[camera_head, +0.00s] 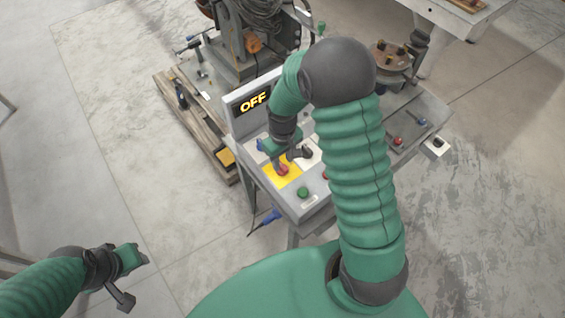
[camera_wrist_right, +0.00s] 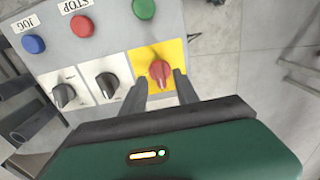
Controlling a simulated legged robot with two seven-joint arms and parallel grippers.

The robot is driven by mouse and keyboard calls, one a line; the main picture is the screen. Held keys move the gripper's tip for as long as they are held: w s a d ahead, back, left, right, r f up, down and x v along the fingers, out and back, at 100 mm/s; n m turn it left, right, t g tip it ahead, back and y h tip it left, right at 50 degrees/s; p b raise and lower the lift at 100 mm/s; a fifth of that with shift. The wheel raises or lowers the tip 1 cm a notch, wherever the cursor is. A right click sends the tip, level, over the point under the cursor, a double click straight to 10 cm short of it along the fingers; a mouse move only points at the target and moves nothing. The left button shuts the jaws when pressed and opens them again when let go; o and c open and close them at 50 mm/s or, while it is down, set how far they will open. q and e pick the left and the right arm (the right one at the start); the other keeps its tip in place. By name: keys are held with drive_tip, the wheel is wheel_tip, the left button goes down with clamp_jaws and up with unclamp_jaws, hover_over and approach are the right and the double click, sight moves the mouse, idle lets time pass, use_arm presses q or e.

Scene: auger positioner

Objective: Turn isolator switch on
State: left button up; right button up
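The isolator switch is a red rotary knob (camera_wrist_right: 160,72) on a yellow plate (camera_wrist_right: 144,56). In the head view the red knob (camera_head: 283,169) sits on the yellow plate at the panel's front left, and a display (camera_head: 252,103) above reads OFF. My right gripper (camera_wrist_right: 162,82) is open, with one dark finger on each side of the red knob, at or very near it. I cannot tell whether the fingers touch it. My left gripper (camera_head: 134,277) is away at the lower left, off the panel; its finger gap does not show clearly.
Two black knobs (camera_wrist_right: 108,84) (camera_wrist_right: 64,94) sit beside the switch. Green (camera_wrist_right: 144,8), red (camera_wrist_right: 82,26) and blue (camera_wrist_right: 33,44) buttons line the panel edge. A wooden pallet (camera_head: 190,125) and machinery stand behind the panel.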

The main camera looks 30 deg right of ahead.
sight(282, 165)
drive_tip(key=f, duration=0.3)
drive_tip(key=shift+w, duration=0.25)
drive_tip(key=shift+w+d+f, duration=0.1)
drive_tip(key=shift+w+f, duration=0.05)
drive_tip(key=shift+f, duration=0.25)
drive_tip(key=shift+s+r, duration=0.1)
drive_tip(key=shift+s, duration=0.1)
drive_tip(key=shift+c, duration=1.2)
clamp_jaws()
